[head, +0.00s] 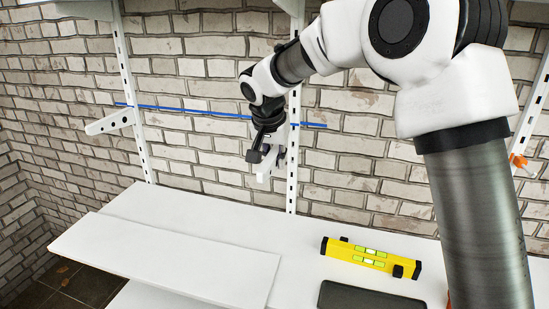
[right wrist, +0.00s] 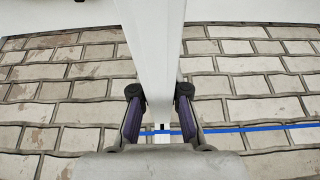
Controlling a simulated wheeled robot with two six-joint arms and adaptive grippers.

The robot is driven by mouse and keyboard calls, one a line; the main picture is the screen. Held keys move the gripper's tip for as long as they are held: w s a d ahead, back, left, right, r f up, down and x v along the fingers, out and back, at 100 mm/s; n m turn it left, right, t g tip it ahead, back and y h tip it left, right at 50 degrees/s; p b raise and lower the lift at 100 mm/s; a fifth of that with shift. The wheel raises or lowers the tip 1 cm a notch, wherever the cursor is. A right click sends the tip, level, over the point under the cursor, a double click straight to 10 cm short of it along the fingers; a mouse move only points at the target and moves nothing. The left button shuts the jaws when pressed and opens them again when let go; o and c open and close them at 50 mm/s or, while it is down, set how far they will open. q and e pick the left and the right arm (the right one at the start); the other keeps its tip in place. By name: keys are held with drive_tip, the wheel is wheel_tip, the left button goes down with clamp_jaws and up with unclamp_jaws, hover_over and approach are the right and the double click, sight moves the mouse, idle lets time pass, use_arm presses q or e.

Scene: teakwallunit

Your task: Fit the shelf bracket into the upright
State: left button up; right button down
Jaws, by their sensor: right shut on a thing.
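My right gripper (head: 262,152) is in front of the middle white slotted upright (head: 291,192), near the height of the blue line. It is shut on a white shelf bracket (head: 264,172), which shows below and beside the dark fingers. In the right wrist view the bracket (right wrist: 160,45) runs between the two finger pads of the gripper (right wrist: 160,112). The bracket is close to the upright in the head view. Whether its end touches or sits in the slots is hidden by the gripper. My left gripper is not in view.
Another white bracket (head: 110,122) juts from the left upright (head: 131,90) at the blue line (head: 185,109). Below, a white board (head: 165,254) lies on the white worktop (head: 215,212). A yellow level (head: 371,257) and a dark flat object (head: 368,297) lie to the right.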

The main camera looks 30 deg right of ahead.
drive_tip(key=w+d+p, duration=0.1)
drive_tip(key=d, duration=0.1)
drive_tip(key=w+d+p, duration=0.1)
drive_tip(key=w+d, duration=0.1)
drive_tip(key=shift+w+p, duration=0.15)
drive_tip(key=shift+p, duration=0.2)
drive_tip(key=shift+w+d+p, duration=0.25)
drive_tip(key=shift+d+p, duration=0.1)
drive_tip(key=shift+w+d, duration=0.1)
idle(0.6)
drive_tip(key=shift+w+d+p, duration=0.5)
drive_tip(key=shift+d+p, duration=0.1)
drive_tip(key=shift+p, duration=0.35)
idle(0.6)
drive_tip(key=shift+s+f, duration=0.1)
drive_tip(key=shift+f, duration=0.05)
idle(1.6)
drive_tip(key=shift+p, duration=0.4)
